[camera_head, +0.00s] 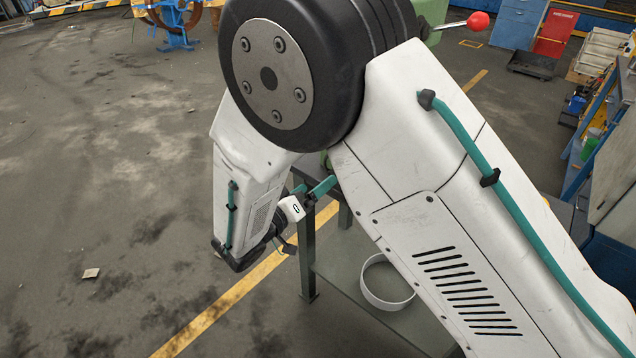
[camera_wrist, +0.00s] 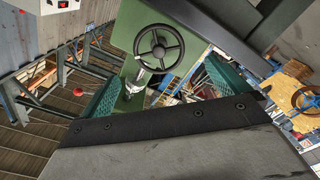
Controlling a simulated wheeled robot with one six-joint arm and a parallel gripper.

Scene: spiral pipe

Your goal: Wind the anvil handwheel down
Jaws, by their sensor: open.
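The black three-spoked handwheel (camera_wrist: 159,48) is in the upper middle of the wrist view, on a green machine body (camera_wrist: 128,38). A shiny metal part (camera_wrist: 137,82) shows below it to the left. My gripper (camera_wrist: 167,68) is open, its two teal fingers apart to the left and right of the wheel in the picture. The wheel appears ahead of the fingers, and I see no contact. In the head view my gripper (camera_head: 311,187) is small and partly hidden by my arm. The handwheel is hidden there. A green machine part (camera_head: 432,14) shows behind my arm.
A dark table (camera_head: 307,255) stands below my arm, with a white ring (camera_head: 387,283) on its lower shelf. A red-knobbed lever (camera_head: 477,21) sticks out at the top. Shelving (camera_head: 600,130) stands at the right. The floor at the left is mostly clear.

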